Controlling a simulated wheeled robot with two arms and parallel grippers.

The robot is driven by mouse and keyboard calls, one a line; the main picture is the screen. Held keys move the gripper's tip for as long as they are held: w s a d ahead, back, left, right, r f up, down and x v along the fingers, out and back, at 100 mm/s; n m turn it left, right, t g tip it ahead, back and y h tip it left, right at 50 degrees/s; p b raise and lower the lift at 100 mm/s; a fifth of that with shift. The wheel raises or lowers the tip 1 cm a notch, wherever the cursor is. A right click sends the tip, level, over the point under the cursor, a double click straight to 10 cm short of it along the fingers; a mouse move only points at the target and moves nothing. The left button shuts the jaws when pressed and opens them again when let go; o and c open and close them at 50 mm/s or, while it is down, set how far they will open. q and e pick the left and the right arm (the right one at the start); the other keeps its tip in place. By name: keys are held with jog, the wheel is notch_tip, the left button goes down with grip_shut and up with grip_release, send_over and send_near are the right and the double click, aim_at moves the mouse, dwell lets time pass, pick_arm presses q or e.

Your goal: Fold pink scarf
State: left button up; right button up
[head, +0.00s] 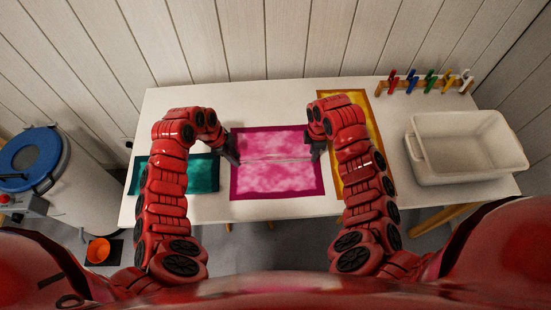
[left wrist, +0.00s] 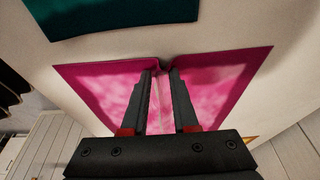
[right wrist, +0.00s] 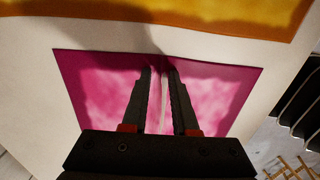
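The pink scarf (head: 275,180) has a darker magenta border and lies spread on the white table. A pale line or low ridge crosses its middle from left to right. My left gripper (head: 234,159) is at the scarf's left edge and my right gripper (head: 315,154) at its right edge, each at an end of that line. In the left wrist view the fingers (left wrist: 162,72) stand slightly apart, with the line and a small notch in the edge between them. The right wrist view shows the same with the right fingers (right wrist: 160,74). Whether fabric touches the fingertips is hidden.
A teal cloth (head: 203,174) lies left of the scarf. A yellow-orange cloth (head: 379,150) lies to the right, partly under my right arm. A white bin (head: 462,172) and a rack with coloured pegs (head: 427,86) stand at the right. The back left of the table (head: 240,101) is clear.

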pick_arm(q)
grip_shut()
pick_arm(e)
grip_shut()
